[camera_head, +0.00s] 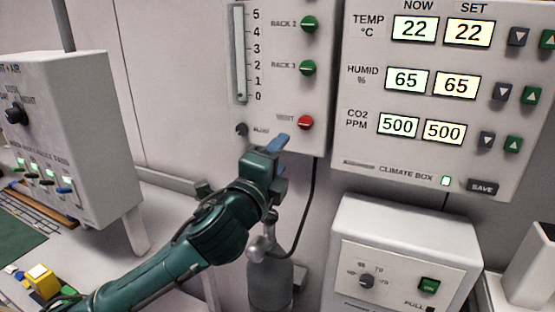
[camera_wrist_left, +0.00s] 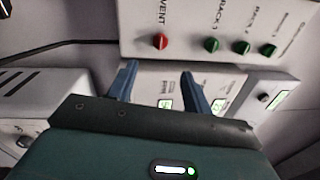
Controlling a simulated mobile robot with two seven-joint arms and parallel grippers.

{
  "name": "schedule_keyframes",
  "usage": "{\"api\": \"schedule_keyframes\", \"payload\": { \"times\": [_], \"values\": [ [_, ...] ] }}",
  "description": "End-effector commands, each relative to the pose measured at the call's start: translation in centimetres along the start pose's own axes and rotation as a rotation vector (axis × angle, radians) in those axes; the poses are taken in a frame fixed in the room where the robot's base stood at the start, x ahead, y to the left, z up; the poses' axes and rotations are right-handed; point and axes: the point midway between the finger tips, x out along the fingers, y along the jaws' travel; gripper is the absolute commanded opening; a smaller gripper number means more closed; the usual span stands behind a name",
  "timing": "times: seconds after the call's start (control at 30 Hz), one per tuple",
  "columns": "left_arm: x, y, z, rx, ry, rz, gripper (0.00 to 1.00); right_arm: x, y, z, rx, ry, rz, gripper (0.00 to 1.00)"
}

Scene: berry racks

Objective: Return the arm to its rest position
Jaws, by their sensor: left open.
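My left arm (camera_head: 185,245), dark green, reaches up from the lower left in the head view. Its left gripper (camera_head: 279,146) is just below and left of the red vent knob (camera_head: 306,122) and appears apart from it. In the left wrist view the two blue fingers of the left gripper (camera_wrist_left: 160,82) are spread with nothing between them. The red knob (camera_wrist_left: 160,41) shows beyond them there. My right gripper is in neither view.
The valve panel (camera_head: 272,110) has green rack knobs (camera_head: 309,24). The climate box (camera_head: 410,172) reads 22, 65 and 500 in both columns. A white box with a dial (camera_head: 405,225) is at lower right; a grey bottle (camera_head: 270,285) is under the gripper. A switch box (camera_head: 65,120) is at left.

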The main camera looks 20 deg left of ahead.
Motion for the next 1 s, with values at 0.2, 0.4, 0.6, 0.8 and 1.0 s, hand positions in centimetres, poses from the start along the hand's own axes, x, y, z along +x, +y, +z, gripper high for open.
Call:
{"api": "schedule_keyframes", "payload": {
  "times": [0.2, 0.4, 0.6, 0.8, 1.0],
  "values": [
    [0.0, 0.0, 0.0, 0.0, 0.0, 0.0, 0.5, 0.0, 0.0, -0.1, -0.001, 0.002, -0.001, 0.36],
    [-0.1, 1.1, -0.4, -0.033, 0.014, 0.024, 0.5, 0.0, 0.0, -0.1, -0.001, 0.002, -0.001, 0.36],
    [-2.2, 10.2, -3.7, -0.344, 0.088, 0.223, 0.5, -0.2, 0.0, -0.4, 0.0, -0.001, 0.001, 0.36],
    [-8.9, 21.7, -7.6, -0.845, 0.065, 0.496, 0.5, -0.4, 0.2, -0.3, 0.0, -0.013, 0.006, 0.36],
    [-18.1, 30.1, -9.9, -1.301, -0.107, 0.7, 0.5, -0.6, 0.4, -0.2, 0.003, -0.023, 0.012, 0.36]
  ]
}}
